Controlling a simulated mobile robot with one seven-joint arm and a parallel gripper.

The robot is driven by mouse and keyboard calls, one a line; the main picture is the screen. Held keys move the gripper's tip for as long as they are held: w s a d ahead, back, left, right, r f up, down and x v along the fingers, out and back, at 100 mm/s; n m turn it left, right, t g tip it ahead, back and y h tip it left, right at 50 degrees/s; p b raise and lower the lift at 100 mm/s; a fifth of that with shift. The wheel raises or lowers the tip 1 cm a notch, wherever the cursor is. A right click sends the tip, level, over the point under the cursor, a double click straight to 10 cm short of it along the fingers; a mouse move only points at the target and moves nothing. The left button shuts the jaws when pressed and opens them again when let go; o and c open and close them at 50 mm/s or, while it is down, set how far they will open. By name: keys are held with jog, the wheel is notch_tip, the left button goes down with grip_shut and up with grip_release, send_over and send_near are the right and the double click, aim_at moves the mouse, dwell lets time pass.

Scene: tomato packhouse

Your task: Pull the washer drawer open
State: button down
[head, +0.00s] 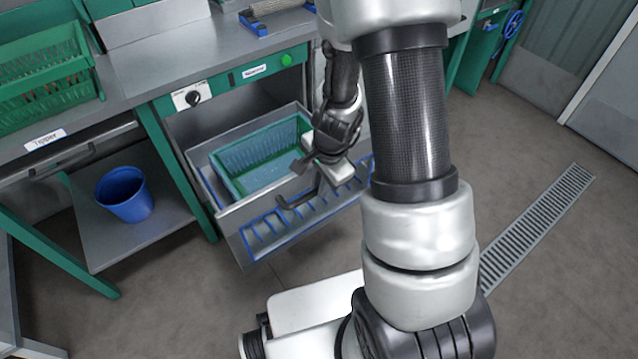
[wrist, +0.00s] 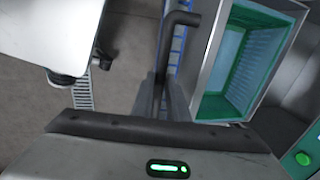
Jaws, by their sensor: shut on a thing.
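The grey washer drawer (head: 236,214) stands pulled out from the washer (head: 187,128), with its front well clear of the bench. A green crate (head: 228,158) sits inside it and also shows in the wrist view (wrist: 216,76). The dark bar handle (wrist: 178,20) is on the drawer's front. My gripper (head: 303,183) is at the handle. In the wrist view its fingers (wrist: 163,98) are shut on the handle, one end of which sticks out beyond them. My wrist hides part of the drawer's right side in the head view.
The washer's front has a knob (head: 193,97) and a green button (head: 287,60). A blue bucket (head: 124,194) stands on the low shelf at left. Green crates (head: 45,95) sit on the bench above. The floor in front is clear, with a drain grate (head: 540,222) at right.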

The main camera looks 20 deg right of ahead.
jog(key=c, duration=1.7)
grip_release()
jog(key=s+r+p, duration=0.1)
jog(key=r+p, duration=0.2)
jog(key=r, duration=0.2)
jog(key=s+r+p, duration=0.1)
jog(key=r+p, duration=0.2)
jog(key=r, duration=0.3)
jog(key=s+d+r+p, duration=0.1)
jog(key=r+p, duration=0.1)
jog(key=r, duration=0.4)
jog(key=shift+s+p, duration=0.1)
jog(key=shift+p, duration=0.3)
jog(key=shift+r, duration=0.1)
